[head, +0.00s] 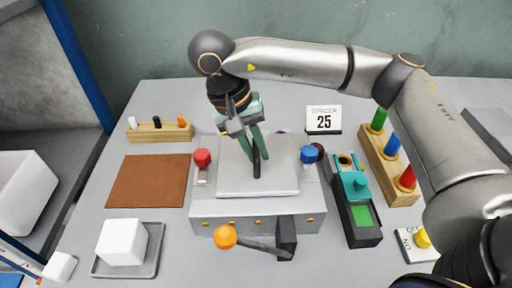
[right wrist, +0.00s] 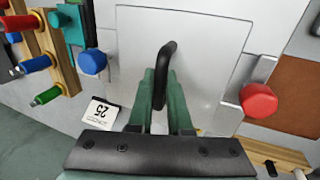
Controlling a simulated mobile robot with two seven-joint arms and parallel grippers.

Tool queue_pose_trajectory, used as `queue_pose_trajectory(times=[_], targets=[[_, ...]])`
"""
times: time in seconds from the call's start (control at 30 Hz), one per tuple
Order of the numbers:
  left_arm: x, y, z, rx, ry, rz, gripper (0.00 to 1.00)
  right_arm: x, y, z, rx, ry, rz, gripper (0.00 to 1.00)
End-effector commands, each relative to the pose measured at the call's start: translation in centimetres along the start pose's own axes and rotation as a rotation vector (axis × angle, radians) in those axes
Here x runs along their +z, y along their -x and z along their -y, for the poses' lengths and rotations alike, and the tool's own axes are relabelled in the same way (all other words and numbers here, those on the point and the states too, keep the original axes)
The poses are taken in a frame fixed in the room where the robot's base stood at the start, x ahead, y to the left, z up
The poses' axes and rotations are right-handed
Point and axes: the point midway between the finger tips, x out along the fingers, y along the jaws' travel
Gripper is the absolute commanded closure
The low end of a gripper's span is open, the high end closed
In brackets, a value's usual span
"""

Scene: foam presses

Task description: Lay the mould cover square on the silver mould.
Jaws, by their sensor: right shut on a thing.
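The mould cover (head: 232,182) is a pale flat plate with a black upright handle. It lies over the top of the silver mould (head: 300,216), a block with gold bolts along its front. The cover's edges run roughly parallel to the mould's; whether it touches all over I cannot tell. My right gripper (head: 256,150) has green fingers shut on the black handle, above the plate. In the right wrist view the cover (right wrist: 205,50) shows beneath the fingers (right wrist: 162,85), which hide part of its near edge. My left gripper is not in view.
A red knob (head: 202,158) and a blue knob (head: 308,155) stand on either side of the cover. An orange-tipped lever (head: 225,236) is in front of the mould. A card marked 25 (head: 323,119) stands behind; a green-and-black device (head: 358,212) stands right. A brown mat (head: 149,181) lies left.

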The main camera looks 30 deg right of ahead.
Motion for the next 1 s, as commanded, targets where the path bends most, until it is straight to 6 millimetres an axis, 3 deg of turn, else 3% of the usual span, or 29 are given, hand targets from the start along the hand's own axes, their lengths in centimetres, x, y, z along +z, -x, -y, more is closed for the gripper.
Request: queue_pose_trajectory(times=[0.33, 0.37, 0.63, 1.0], targets=[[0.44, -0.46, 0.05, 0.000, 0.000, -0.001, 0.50, -0.02, -0.67, 0.23, -0.001, 0.000, -0.001, 1.00], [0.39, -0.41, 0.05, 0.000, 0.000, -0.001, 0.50, -0.02, -0.59, 0.21, -0.001, 0.000, -0.002, 0.81], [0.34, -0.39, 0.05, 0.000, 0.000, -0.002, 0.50, -0.01, -0.60, 0.20, -0.001, 0.000, -0.001, 0.51], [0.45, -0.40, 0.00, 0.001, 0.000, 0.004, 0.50, 0.02, -0.69, 0.21, 0.000, 0.000, 0.001, 0.48]])
